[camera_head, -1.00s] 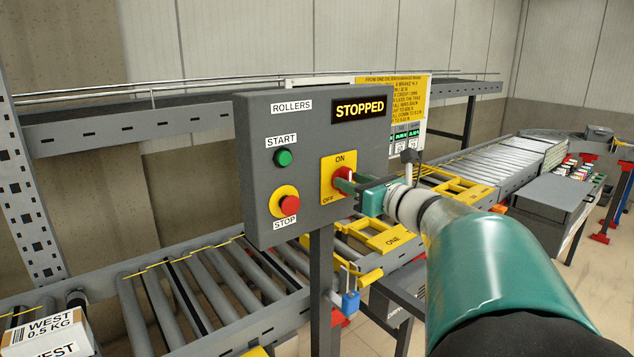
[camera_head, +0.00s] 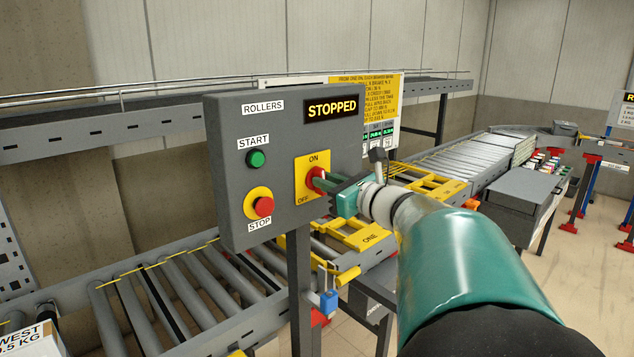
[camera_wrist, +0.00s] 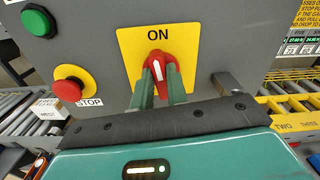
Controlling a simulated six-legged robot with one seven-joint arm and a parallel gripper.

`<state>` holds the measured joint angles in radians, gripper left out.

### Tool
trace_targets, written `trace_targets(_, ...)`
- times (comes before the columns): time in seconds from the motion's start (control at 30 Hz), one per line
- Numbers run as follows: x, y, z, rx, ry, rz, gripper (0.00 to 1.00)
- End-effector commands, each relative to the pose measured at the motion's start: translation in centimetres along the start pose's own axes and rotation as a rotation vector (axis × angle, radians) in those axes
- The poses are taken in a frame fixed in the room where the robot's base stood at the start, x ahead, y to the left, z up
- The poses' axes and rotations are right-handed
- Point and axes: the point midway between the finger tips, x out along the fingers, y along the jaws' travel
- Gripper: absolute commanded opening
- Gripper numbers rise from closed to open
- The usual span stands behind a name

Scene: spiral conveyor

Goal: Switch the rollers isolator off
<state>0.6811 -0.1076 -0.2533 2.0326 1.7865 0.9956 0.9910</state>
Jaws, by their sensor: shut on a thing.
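The grey ROLLERS control box (camera_head: 225,150) stands on a post and its display reads STOPPED. The red rotary isolator (camera_head: 315,177) sits on a yellow plate (camera_head: 303,168) marked ON above and OFF at lower left. In the wrist view the red knob (camera_wrist: 157,61) has its white pointer upright, toward ON. My gripper (camera_wrist: 160,85) has its two green fingers shut on the knob, one on each side. In the head view my gripper (camera_head: 326,182) reaches the knob from the right. The OFF label is hidden in the wrist view.
A green START button (camera_head: 256,159) and a red STOP button (camera_head: 264,206) on a yellow ring sit left of the isolator. A blue padlock (camera_head: 328,302) hangs below the box. Roller conveyors (camera_head: 190,285) run beneath and behind.

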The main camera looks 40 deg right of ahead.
Motion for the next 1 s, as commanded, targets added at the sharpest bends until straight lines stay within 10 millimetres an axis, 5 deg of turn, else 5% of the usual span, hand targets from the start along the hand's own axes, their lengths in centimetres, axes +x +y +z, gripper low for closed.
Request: trace_targets(1.0, -0.02, 0.53, -0.23, -0.938, -0.001, 0.000, 0.00)
